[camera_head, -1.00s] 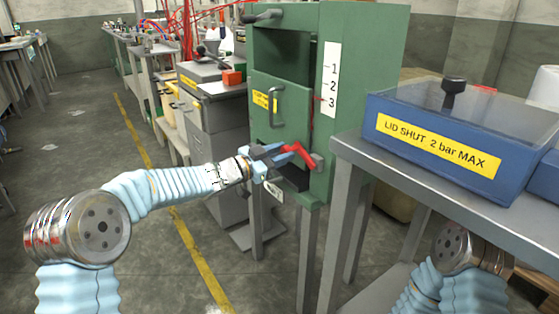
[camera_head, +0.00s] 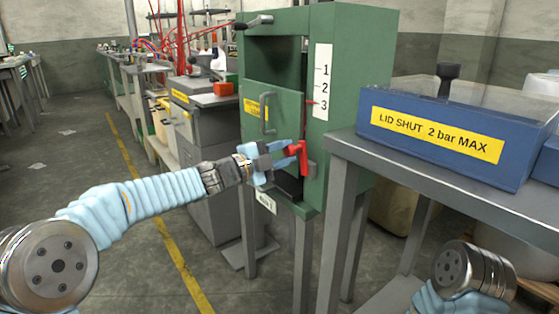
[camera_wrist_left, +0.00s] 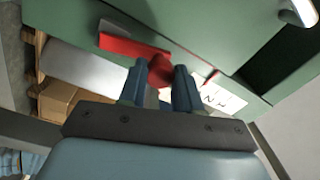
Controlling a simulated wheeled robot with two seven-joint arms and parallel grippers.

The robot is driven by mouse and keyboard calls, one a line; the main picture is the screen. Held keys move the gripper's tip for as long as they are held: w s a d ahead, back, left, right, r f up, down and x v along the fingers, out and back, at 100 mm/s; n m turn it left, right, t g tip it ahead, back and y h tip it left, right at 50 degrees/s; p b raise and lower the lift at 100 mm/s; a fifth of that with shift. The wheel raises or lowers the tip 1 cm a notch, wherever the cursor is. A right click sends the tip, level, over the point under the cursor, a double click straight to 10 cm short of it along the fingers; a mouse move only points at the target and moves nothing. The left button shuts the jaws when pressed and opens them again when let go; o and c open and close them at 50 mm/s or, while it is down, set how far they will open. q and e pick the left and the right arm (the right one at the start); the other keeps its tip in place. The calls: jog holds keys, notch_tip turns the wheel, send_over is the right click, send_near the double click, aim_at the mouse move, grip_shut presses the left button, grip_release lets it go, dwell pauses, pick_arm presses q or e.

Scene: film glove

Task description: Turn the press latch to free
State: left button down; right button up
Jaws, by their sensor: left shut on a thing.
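The press is a green cabinet (camera_head: 348,95) on grey legs, with a sliding door that has a grey handle (camera_head: 266,114). The red latch (camera_head: 303,158) is at the lower right of the door, its long part now near upright. My left gripper (camera_head: 285,153) is shut on the red latch. In the left wrist view, the two blue fingers (camera_wrist_left: 160,82) close on one end of the latch (camera_wrist_left: 133,47), whose bar extends to the upper left. My right gripper is out of view; only part of my right arm shows at the lower right.
A grey table (camera_head: 435,165) with a blue lidded box (camera_head: 440,130) stands close to the press on the right. Grey cabinets with a small red block (camera_head: 223,89) stand behind on the left.

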pick_arm(q)
jog(key=shift+s+d+m+b, duration=0.4)
jog(key=shift+s+m+b, duration=0.15)
jog(key=shift+m, duration=0.55)
jog(key=c, duration=0.8)
grip_release()
jog(key=v, duration=1.3)
jog(key=shift+s+a+b, duration=0.15)
jog(key=shift+a+b, duration=0.15)
jog(key=shift+a, duration=0.05)
jog(key=shift+f, duration=0.1)
